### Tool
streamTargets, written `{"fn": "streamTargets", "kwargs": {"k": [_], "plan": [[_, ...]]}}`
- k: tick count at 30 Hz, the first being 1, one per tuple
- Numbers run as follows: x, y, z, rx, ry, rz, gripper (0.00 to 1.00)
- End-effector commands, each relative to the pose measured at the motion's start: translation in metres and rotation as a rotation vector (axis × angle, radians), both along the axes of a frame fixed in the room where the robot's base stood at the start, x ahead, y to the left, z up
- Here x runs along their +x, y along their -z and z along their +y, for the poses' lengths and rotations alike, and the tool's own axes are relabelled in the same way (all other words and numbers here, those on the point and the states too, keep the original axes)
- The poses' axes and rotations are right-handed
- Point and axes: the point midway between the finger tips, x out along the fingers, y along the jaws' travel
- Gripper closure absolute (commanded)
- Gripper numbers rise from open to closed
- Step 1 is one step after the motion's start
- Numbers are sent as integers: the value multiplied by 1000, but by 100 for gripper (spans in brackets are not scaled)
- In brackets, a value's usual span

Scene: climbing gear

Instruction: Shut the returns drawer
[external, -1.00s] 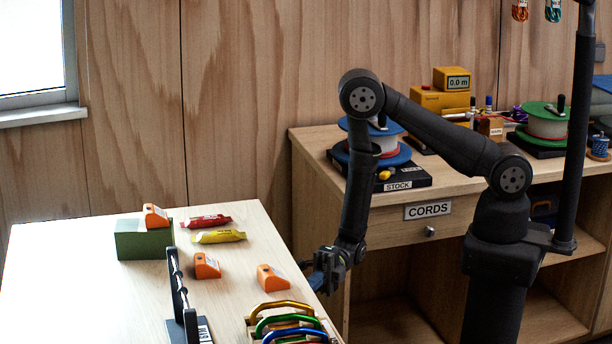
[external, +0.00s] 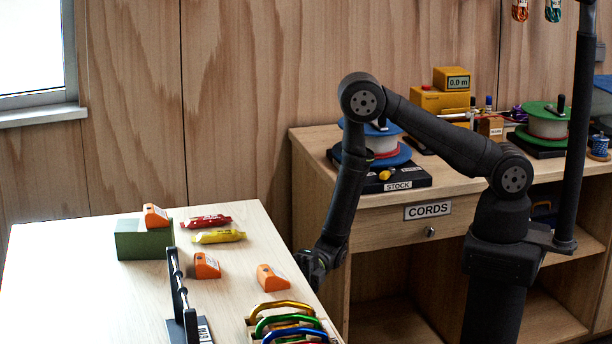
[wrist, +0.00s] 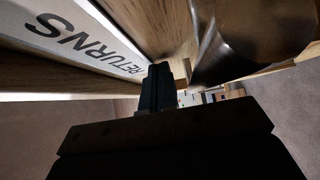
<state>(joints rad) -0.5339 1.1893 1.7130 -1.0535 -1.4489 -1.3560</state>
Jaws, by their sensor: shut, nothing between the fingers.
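The returns drawer front (wrist: 150,20) shows close up in the wrist view, with its white RETURNS label (wrist: 85,40) upside down at the upper left. A shiny round metal knob (wrist: 255,35) is at the upper right. My gripper (wrist: 157,88) is shut and empty, its dark fingers pointing at the wood between label and knob. I cannot tell whether they touch it, or how far out the drawer stands. In the external view my gripper (external: 314,272) is low beside the right edge of the light wooden table (external: 90,290); the drawer is hidden there.
The table carries a green block (external: 143,243), orange devices (external: 206,266), wrapped bars (external: 218,236), a dark rack (external: 178,300) and coloured carabiners (external: 285,320) near its right edge. The CORDS cabinet (external: 380,222) stands behind my arm. A gap separates table and cabinet.

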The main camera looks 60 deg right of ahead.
Motion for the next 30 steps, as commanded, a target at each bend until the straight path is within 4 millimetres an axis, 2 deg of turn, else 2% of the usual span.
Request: {"fn": "streamTargets", "kwargs": {"k": [1, 6, 11, 16, 24, 30], "plan": [[5, -2, 5, 3, 7, -10, 100], [5, -2, 4, 2, 8, -11, 100], [-5, -2, -6, 1, 7, -8, 100], [-31, -1, -33, -1, 4, 1, 100], [-28, -1, -89, 1, 6, -1, 100], [-28, -1, -117, 1, 5, 0, 100]]}}
